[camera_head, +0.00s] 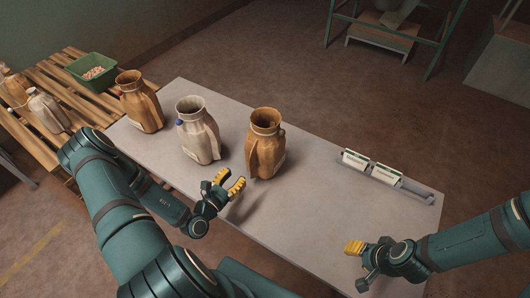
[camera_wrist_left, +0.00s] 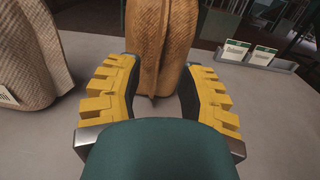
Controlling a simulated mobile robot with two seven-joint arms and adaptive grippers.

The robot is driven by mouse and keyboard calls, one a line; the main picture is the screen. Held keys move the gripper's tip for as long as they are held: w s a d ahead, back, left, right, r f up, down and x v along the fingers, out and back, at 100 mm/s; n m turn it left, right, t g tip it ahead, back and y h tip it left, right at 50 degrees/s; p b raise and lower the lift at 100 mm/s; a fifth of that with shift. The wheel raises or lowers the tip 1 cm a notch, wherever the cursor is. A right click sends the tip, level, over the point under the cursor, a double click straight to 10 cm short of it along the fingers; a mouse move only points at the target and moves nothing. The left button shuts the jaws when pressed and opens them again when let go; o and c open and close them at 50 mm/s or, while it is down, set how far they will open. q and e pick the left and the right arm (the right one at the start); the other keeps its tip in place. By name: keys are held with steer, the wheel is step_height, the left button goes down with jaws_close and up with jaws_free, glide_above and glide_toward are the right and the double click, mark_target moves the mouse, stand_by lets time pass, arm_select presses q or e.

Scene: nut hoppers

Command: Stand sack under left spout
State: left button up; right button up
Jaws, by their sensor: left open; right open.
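Three open-topped sacks stand upright on the grey table (camera_head: 300,213): a brown sack (camera_head: 140,105), a pale sack (camera_head: 200,140) in the middle and another brown sack (camera_head: 265,155) to the right. My left gripper (camera_head: 229,182) is open and empty, at the near left of the right-hand brown sack. In the left wrist view that brown sack (camera_wrist_left: 160,45) stands just beyond and between the open fingers (camera_wrist_left: 160,100); touching cannot be told. The pale sack (camera_wrist_left: 30,55) shows at left there. My right gripper (camera_head: 357,248) is open and empty over the table's right end. No spout is clearly visible.
A tray with white-and-green cards (camera_head: 370,165) lies along the table's far right edge. A slatted wooden bench (camera_head: 45,88) at left holds a green crate (camera_head: 93,72) and more sacks. A green frame (camera_head: 388,30) stands beyond. The table's middle right is clear.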

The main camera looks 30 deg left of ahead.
mark_target(252, 158)
arm_select(q)
steer(key=w, duration=0.6)
steer(key=w+d, duration=0.1)
steer(key=w, duration=0.3)
steer(key=shift+w+f, duration=0.1)
steer(key=shift+f, duration=0.15)
jaws_close()
